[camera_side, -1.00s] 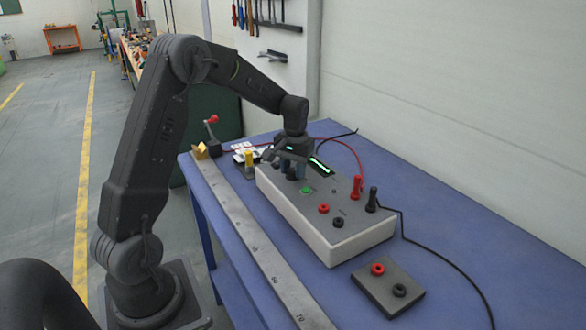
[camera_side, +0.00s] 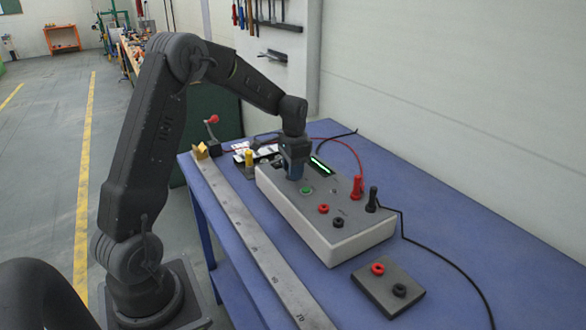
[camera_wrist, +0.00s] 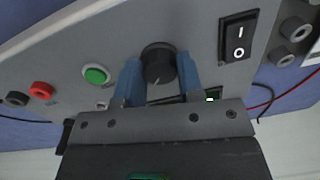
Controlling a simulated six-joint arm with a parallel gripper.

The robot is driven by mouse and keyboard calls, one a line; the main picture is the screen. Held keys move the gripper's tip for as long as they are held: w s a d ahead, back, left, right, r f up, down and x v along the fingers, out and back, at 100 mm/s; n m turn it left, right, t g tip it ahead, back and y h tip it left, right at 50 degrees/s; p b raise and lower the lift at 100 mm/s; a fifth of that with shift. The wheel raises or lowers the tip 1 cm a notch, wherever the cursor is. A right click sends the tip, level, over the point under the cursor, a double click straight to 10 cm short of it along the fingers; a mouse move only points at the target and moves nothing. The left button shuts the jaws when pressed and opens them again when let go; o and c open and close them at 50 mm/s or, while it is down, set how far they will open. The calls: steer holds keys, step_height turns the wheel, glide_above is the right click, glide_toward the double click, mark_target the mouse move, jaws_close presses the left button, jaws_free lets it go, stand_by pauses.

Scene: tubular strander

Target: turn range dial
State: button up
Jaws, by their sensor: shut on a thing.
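The range dial (camera_wrist: 158,62) is a round black knob on the grey top of a box-shaped meter (camera_side: 335,240). In the wrist view the two blue fingers of my gripper (camera_wrist: 159,72) stand on either side of the dial and are shut on it. In the side view my gripper (camera_side: 294,172) points down at the far left end of the meter and hides the dial. A green button (camera_wrist: 96,74) sits on the panel beside the dial. A black rocker switch (camera_wrist: 238,35) is on the dial's other side.
Red and black plugs (camera_side: 357,187) with leads stand in the meter's right side. A small plate with two terminals (camera_side: 388,287) lies in front. A long metal ruler bar (camera_side: 250,245) runs along the table's left edge.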

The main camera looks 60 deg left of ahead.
steer(key=shift+m, duration=0.5)
steer(key=o, duration=0.9)
steer(key=shift+r, duration=0.1)
steer(key=r, duration=1.3)
steer(key=shift+s+d+r, duration=0.1)
steer(key=shift+d+r, duration=0.2)
steer(key=shift+r, duration=0.05)
